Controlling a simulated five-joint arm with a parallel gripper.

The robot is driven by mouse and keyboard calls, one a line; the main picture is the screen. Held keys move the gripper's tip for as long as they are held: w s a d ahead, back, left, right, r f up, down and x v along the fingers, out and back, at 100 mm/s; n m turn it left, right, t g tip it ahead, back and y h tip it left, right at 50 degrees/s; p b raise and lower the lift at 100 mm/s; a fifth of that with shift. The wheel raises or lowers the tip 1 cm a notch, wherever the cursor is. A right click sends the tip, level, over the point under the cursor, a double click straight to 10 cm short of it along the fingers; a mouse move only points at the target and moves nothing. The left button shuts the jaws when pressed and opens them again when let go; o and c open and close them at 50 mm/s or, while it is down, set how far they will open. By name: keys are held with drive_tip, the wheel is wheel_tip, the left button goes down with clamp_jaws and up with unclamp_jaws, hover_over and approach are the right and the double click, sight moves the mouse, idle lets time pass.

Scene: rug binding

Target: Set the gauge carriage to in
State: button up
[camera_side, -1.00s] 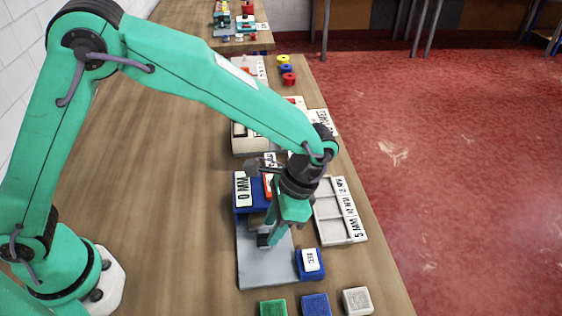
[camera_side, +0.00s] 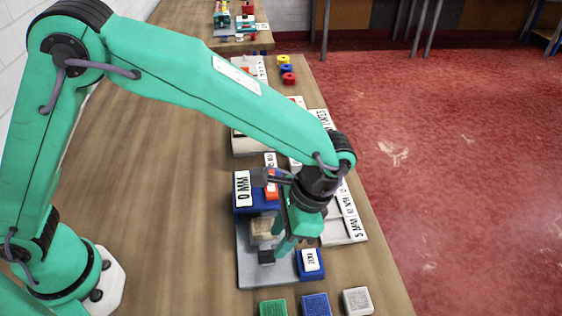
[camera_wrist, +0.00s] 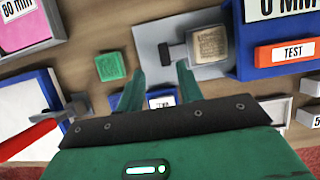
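The gauge is a blue block (camera_side: 250,206) with a "0 MM" display (camera_side: 242,188) and an orange TEST button (camera_wrist: 284,54). A grey plate (camera_side: 258,275) extends from it. On the plate sits a tan textured block (camera_wrist: 207,46), which also shows in the side view (camera_side: 262,229). A dark T-shaped piece (camera_wrist: 174,52), perhaps the carriage, stands beside the tan block, touching or nearly so. My gripper (camera_wrist: 159,80) is open, its fingers apart with nothing between them. In the side view my gripper (camera_side: 283,250) is low over the plate's right side, close to the dark piece.
A blue block with a white label (camera_side: 311,261) stands at the plate's right edge, close to my gripper. A compartment tray (camera_side: 345,238) lies to the right. Green (camera_side: 272,308), blue (camera_side: 315,305) and light grey (camera_side: 357,301) blocks stand in front.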

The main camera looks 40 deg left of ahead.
drive_tip(key=a+r+n+t+h, duration=0.3)
drive_tip(key=a+r+n, duration=0.1)
drive_tip(key=a+r, duration=1.05)
drive_tip(key=s+a+r+n+t, duration=0.2)
drive_tip(key=s+a+n+t, duration=0.2)
drive_tip(key=a, duration=0.7)
drive_tip(key=shift+s+r+t, duration=0.2)
drive_tip(key=shift+s+t, duration=0.2)
drive_tip(key=shift+s, duration=0.65)
drive_tip(key=shift+a, duration=0.15)
drive_tip(key=shift+s+a+f+n+t, duration=0.1)
drive_tip(key=shift+s+a+n+t, duration=0.4)
drive_tip(key=shift+s+a, duration=0.4)
